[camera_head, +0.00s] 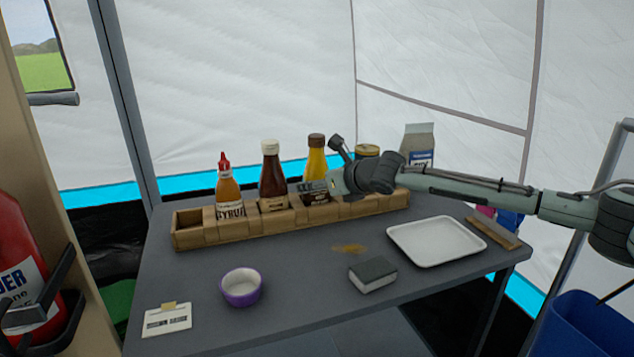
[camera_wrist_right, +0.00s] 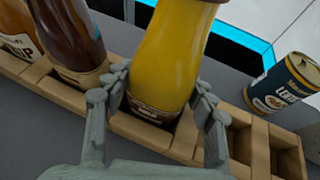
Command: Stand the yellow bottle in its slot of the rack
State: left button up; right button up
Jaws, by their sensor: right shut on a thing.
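The yellow bottle (camera_head: 317,160) with a brown cap stands upright at the wooden rack (camera_head: 222,230). In the right wrist view the yellow bottle (camera_wrist_right: 172,55) has its lower end down in a rack slot, with the front wall in front of its label. Whether its base touches the slot floor is hidden. My right gripper (camera_head: 318,187) comes in from the right at the bottle's lower part. In the wrist view the right gripper (camera_wrist_right: 160,98) has a finger on each side of the bottle and is shut on it. My left gripper is not in view.
The syrup bottle (camera_head: 229,190) and a dark sauce bottle (camera_head: 272,175) stand in the rack to the left. A can (camera_wrist_right: 286,85) and a carton (camera_head: 418,140) stand behind its right end. A white tray (camera_head: 436,241), sponge (camera_head: 372,275) and purple bowl (camera_head: 242,286) lie in front.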

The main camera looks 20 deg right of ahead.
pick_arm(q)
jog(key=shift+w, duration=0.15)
pick_arm(e)
jog(key=o, duration=1.4)
jog(key=shift+c, duration=0.2)
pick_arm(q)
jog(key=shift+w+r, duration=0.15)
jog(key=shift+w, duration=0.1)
pick_arm(e)
jog(key=o, duration=0.3)
jog(key=shift+f, duration=0.1)
jog(key=shift+s+f, duration=0.1)
jog(key=shift+s+d, duration=0.1)
jog(key=shift+s, duration=0.1)
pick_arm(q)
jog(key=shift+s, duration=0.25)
pick_arm(e)
jog(key=v, duration=1.1)
jog(key=shift+s+r, duration=0.2)
jog(key=shift+r, duration=0.15)
